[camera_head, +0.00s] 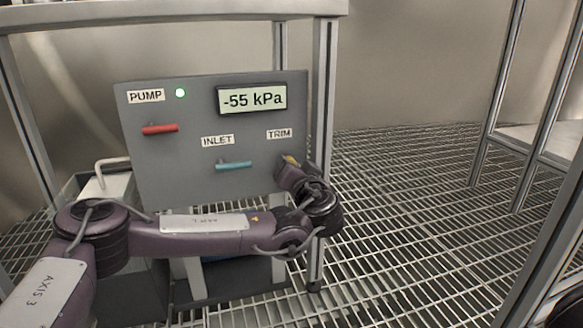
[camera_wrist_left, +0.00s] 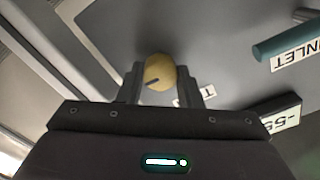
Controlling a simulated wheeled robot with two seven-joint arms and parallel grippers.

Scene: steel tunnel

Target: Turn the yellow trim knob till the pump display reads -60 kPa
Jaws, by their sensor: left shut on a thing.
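The grey pump panel (camera_head: 150,185) stands upright, and its display (camera_head: 252,98) reads -55 kPa. The yellow trim knob (camera_head: 291,160) is below the TRIM label, mostly hidden behind my left gripper (camera_head: 287,168) in the head view. In the left wrist view the round yellow knob (camera_wrist_left: 159,72) with a dark pointer line sits between the two fingers of my left gripper (camera_wrist_left: 160,78), which is shut on it. Part of the display also shows in the wrist view (camera_wrist_left: 281,117). My right gripper is not in view.
A red lever (camera_head: 160,129) is under the PUMP label, with a lit green lamp (camera_head: 180,93) above it. A teal lever (camera_head: 234,165) is under INLET, left of the knob. A metal frame post (camera_head: 320,130) rises close to the right. Open grating (camera_head: 420,220) lies beyond.

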